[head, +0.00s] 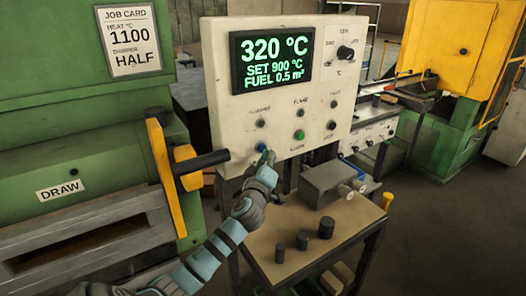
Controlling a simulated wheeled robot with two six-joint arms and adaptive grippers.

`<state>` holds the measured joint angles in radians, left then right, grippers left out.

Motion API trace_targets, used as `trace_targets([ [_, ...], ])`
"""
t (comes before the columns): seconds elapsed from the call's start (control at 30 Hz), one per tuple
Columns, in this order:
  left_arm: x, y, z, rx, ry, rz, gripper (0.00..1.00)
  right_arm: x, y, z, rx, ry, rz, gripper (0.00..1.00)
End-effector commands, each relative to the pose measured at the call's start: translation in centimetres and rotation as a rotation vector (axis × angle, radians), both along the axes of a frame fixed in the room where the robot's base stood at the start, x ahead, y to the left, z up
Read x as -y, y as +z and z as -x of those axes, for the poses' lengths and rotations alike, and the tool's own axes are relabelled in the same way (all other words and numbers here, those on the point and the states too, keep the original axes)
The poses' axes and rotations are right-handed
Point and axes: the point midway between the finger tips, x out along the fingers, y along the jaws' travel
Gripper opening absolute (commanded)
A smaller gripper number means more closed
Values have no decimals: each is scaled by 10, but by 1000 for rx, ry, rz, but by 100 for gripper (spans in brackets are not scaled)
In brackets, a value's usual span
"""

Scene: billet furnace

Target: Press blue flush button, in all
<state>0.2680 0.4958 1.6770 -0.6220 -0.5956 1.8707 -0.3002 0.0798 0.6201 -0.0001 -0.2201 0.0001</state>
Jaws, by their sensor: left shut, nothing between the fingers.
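A pale control panel (222,60) faces me, with a dark screen (272,60) reading 320 °C, SET 900 °C, FUEL 0.5 m³. A blue button (262,147) is at its lower left, and a green button (299,135) is to the right of it. The small labels by the buttons are too blurred to read. My left gripper (267,158) is shut and empty, its tips at the blue button's lower right edge. I cannot tell whether they touch it or whether it is pushed in. My right gripper is out of view.
A black bar handle (203,164) on a yellow lever (165,175) sticks out left of the gripper. A bench (345,232) below holds dark cylinders (303,238) and a grey box (331,184). A job card (128,40) reads 1100 °C, damper HALF.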

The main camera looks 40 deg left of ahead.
Motion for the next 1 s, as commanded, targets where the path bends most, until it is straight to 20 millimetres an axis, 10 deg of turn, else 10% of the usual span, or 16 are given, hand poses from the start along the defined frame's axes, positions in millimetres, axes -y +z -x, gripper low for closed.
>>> trace_targets([
  [1.0, -8, 0, -3, 1, -1, 0, 0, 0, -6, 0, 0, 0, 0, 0],
])
